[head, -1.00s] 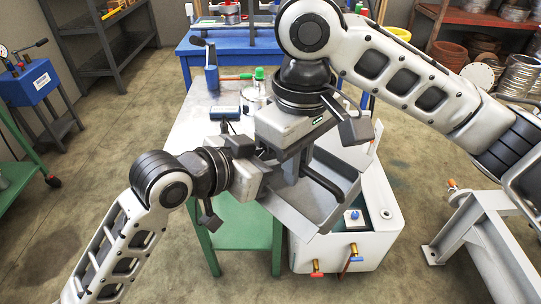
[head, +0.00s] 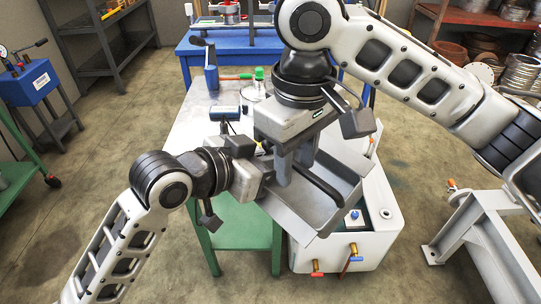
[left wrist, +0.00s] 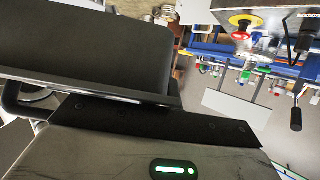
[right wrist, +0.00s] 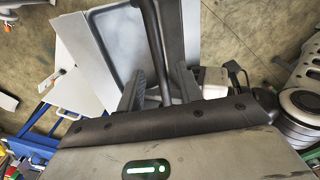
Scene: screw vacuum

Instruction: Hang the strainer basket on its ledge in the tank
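The strainer basket (head: 318,215) is a grey open metal box with a dark bar handle (head: 321,185), tilted above the white tank (head: 375,243). It hides much of the tank opening and the ledge. My left gripper (head: 262,181) is at the basket's left wall and appears shut on it; its fingertips are hidden. In the left wrist view a dark wall (left wrist: 90,50), probably the basket's, fills the upper left. My right gripper (head: 294,165) points down over the basket, open. In the right wrist view its fingers (right wrist: 160,90) stand apart on either side of the handle.
The tank front has red-handled and blue-handled valves (head: 318,268). A grey metal stand (head: 480,235) is at right.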

